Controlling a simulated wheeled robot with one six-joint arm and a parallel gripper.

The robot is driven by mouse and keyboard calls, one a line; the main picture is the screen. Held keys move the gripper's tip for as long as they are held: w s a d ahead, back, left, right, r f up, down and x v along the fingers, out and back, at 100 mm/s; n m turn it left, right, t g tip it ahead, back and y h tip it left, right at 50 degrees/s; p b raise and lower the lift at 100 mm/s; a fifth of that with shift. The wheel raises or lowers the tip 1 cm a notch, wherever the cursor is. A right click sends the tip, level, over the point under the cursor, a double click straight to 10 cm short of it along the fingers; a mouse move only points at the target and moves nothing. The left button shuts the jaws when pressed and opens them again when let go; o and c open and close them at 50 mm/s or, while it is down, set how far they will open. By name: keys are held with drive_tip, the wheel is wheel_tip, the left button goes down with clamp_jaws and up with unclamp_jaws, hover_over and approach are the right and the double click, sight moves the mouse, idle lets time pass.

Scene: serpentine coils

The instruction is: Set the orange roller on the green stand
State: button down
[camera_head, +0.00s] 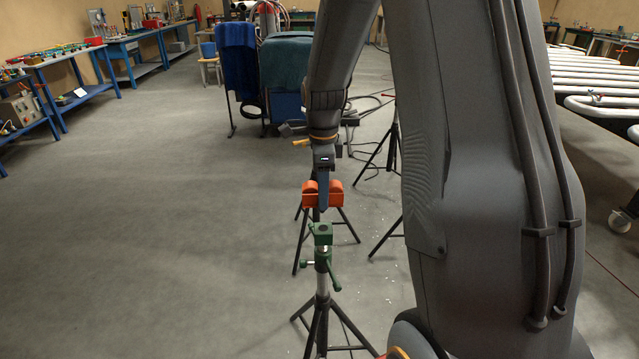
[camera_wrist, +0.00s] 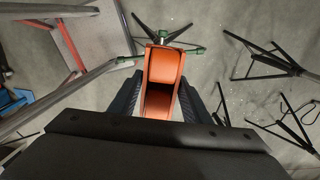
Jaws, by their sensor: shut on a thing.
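The orange roller (camera_head: 336,194) is held in my gripper (camera_head: 323,192) above the floor in the head view. In the wrist view the orange roller (camera_wrist: 163,72) sits between the two dark fingers (camera_wrist: 160,100), which are shut on it. The green stand (camera_head: 321,236) has a green top block and a green clamp handle on a black tripod, nearer the camera than the roller. In the head view the roller is above the stand top, with a visible gap.
Other black tripods (camera_head: 392,140) stand behind and to the right. White pipe coils (camera_head: 600,80) lie at the right, blue workbenches (camera_head: 90,58) at the left. The floor at left is clear.

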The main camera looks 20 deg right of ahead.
drive_tip(key=shift+d+f+b, duration=0.15)
drive_tip(key=shift+f+b, duration=0.65)
drive_tip(key=shift+f, duration=0.25)
drive_tip(key=shift+d+f+b, duration=0.1)
drive_tip(key=shift+f+b, duration=0.65)
drive_tip(key=shift+f, duration=0.6)
drive_tip(key=shift+a, duration=0.1)
drive_tip(key=shift+f, duration=0.2)
drive_tip(key=shift+f+b, duration=0.8)
drive_tip(key=shift+f, duration=0.5)
drive_tip(key=shift+s+f+b, duration=0.1)
drive_tip(key=shift+f+b, duration=0.2)
drive_tip(key=shift+f, duration=0.55)
drive_tip(key=c, duration=0.9)
unclamp_jaws()
